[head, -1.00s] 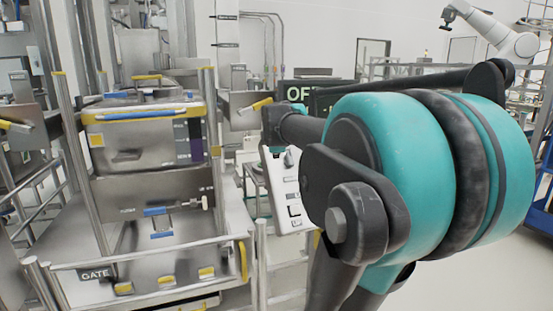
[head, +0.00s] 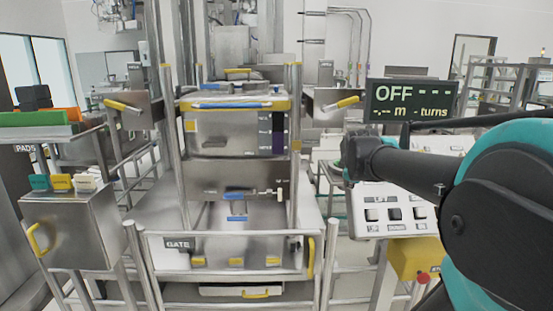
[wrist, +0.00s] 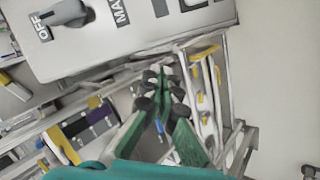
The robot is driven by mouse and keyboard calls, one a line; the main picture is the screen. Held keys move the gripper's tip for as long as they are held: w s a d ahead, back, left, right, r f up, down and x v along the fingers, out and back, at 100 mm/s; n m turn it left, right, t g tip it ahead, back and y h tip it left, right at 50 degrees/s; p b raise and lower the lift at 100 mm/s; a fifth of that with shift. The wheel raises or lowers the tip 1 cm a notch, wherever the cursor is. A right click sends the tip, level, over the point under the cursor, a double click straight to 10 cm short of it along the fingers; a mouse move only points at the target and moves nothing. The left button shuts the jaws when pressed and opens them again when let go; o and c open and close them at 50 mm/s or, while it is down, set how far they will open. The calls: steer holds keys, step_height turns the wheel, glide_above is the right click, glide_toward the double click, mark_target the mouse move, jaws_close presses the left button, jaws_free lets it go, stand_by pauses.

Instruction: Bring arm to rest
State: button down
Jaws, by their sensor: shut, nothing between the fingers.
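My arm (head: 500,190), teal and black, reaches in from the right edge in the head view, in front of the control panel. My gripper (wrist: 160,92) shows in the wrist view with green fingers and dark joints. The fingers are together with nothing held between them. It hangs in free space over the area beside the steel lift. My gripper's fingers cannot be made out in the head view.
A steel bin (head: 225,135) with a yellow-edged top stands between upright posts behind a rail marked GATE (head: 215,243). A display reading OFF (head: 411,102) and a button panel (head: 400,212) are close to my arm. A side cabinet (head: 75,230) stands left.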

steer(key=s+a+f+m+g, duration=0.1)
steer(key=s+a+f+m, duration=0.1)
steer(key=s+f, duration=0.5)
steer(key=s+a+f+m+g+y, duration=0.1)
steer(key=s+a+f+m, duration=0.2)
steer(key=s+f+m, duration=0.2)
steer(key=s+a+f+m+g+y, duration=0.1)
steer(key=s+a+f+m+g, duration=0.1)
steer(key=s+f, duration=0.7)
step_height(320, 180, down, 4)
steer(key=shift+a+r+m, duration=0.25)
steer(key=shift+a+m, duration=0.5)
steer(key=shift+m, duration=0.45)
